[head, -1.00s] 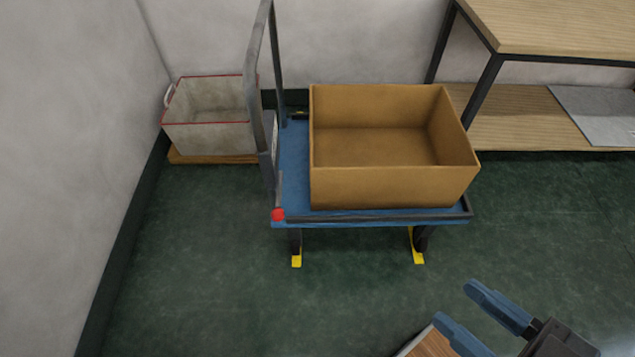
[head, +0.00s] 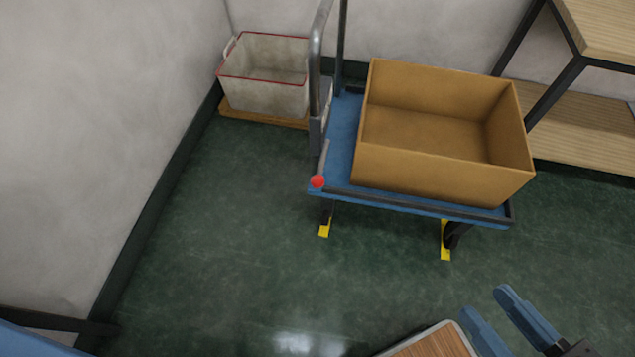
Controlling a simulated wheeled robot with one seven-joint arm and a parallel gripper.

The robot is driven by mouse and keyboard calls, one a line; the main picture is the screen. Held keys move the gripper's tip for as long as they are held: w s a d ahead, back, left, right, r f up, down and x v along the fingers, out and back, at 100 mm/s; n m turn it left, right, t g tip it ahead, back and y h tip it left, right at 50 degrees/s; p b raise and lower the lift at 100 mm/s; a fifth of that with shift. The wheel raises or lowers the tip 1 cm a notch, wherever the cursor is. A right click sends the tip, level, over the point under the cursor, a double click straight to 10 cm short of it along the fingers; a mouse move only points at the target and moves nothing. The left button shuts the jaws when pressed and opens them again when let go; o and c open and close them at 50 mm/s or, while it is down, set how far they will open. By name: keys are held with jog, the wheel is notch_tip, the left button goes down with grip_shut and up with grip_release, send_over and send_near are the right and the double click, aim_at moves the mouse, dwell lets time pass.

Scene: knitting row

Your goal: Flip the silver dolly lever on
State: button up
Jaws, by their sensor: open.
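The dolly (head: 341,140) has a blue deck, a grey upright handle frame and yellow-tipped feet. The silver lever (head: 324,160) is a thin bar with a red knob (head: 317,181) at the deck's front left corner, near the foot of the handle frame. The knob is at the lever's near end. My gripper (head: 487,304) has blue fingers, open and empty, at the bottom right. In the picture it is well right of and below the lever, and touches nothing that I can see.
An open brown box (head: 440,172) sits on the deck. A white bin (head: 264,90) with a red rim stands behind at left. A wooden shelf unit (head: 567,117) is at right. A wooden top (head: 435,343) shows at the bottom. Green floor (head: 235,245) is clear left of the dolly.

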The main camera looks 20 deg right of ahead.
jog(key=shift+w+f, duration=0.15)
jog(key=shift+f, duration=0.2)
jog(key=shift+c, duration=0.7)
jog(key=w+f+g, duration=0.1)
jog(key=w+f, duration=0.1)
jog(key=f, duration=0.3)
jog(key=w+d+f+g, duration=0.1)
jog(key=w+f, duration=0.2)
jog(key=f, duration=0.2)
jog(key=w+d+f+n+g+p, duration=0.1)
jog(key=w+f+g, duration=0.1)
jog(key=f, duration=0.3)
jog(key=shift+w+f, duration=0.35)
jog(key=shift+w, duration=0.25)
grip_shut()
jog(key=w+d+f+n+g+y+p, duration=0.1)
jog(key=w+f+n+g, duration=0.2)
jog(key=w, duration=0.5)
jog(key=w+d+f+g+y, duration=0.1)
jog(key=w+f+g, duration=0.2)
jog(key=w+f, duration=0.35)
jog(key=w+d+r+n+g+y+p, duration=0.1)
jog(key=w+r+n+g+y, duration=0.3)
jog(key=w+r, duration=1.1)
jog(key=shift+w+d+r+n+g+y+p, duration=0.3)
jog(key=shift+n+g, duration=0.2)
jog(key=shift+n, duration=0.4)
jog(key=shift+s+f, duration=0.1)
jog(key=shift+s, duration=0.05)
